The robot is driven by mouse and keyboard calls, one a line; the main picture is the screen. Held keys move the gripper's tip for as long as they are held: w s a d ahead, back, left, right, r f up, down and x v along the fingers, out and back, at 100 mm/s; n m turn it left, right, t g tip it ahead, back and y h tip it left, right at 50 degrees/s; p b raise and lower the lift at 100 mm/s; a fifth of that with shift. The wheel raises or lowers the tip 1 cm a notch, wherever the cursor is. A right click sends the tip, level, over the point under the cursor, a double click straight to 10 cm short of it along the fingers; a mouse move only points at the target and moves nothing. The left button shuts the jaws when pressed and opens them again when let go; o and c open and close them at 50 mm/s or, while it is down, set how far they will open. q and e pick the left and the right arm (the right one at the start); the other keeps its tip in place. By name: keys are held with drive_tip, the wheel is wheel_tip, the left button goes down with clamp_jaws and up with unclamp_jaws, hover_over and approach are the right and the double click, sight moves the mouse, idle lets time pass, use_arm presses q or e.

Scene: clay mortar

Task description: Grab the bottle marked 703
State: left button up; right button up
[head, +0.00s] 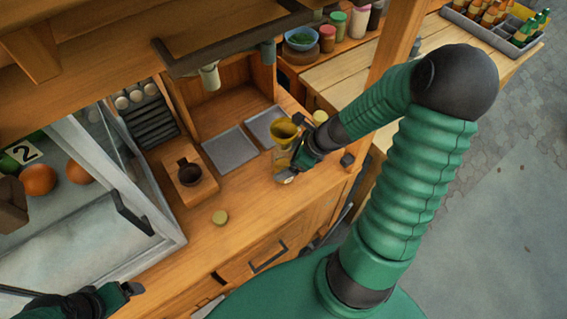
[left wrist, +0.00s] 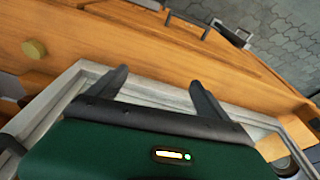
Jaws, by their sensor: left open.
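No number 703 is readable on any bottle in view. Several brown and green bottles (head: 494,14) stand in a divided grey crate (head: 482,33) at the far top right of the head view; their labels are too small to read. My left gripper (head: 131,289) is low at the left, by the glass case's front edge; its fingers stand apart and empty in the left wrist view (left wrist: 160,84). My right gripper (head: 293,164) is at a clear vessel with a yellow funnel (head: 285,131) on the counter; its fingers are partly hidden, so I cannot tell whether they grip it.
The wooden counter (head: 245,211) holds a yellow-green lid (head: 220,217), a dark cup (head: 189,173) on a wooden block and grey trays (head: 230,149). A glass case (head: 80,225) with orange fruit is at left. Jars (head: 327,38) stand behind.

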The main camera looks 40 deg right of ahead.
drive_tip(key=shift+d, duration=0.15)
drive_tip(key=shift+c, duration=1.5)
drive_tip(key=shift+a+r, duration=0.1)
drive_tip(key=shift+a, duration=0.1)
drive_tip(key=c, duration=1.4)
drive_tip(key=shift+d, duration=0.1)
drive_tip(key=shift+c, duration=0.3)
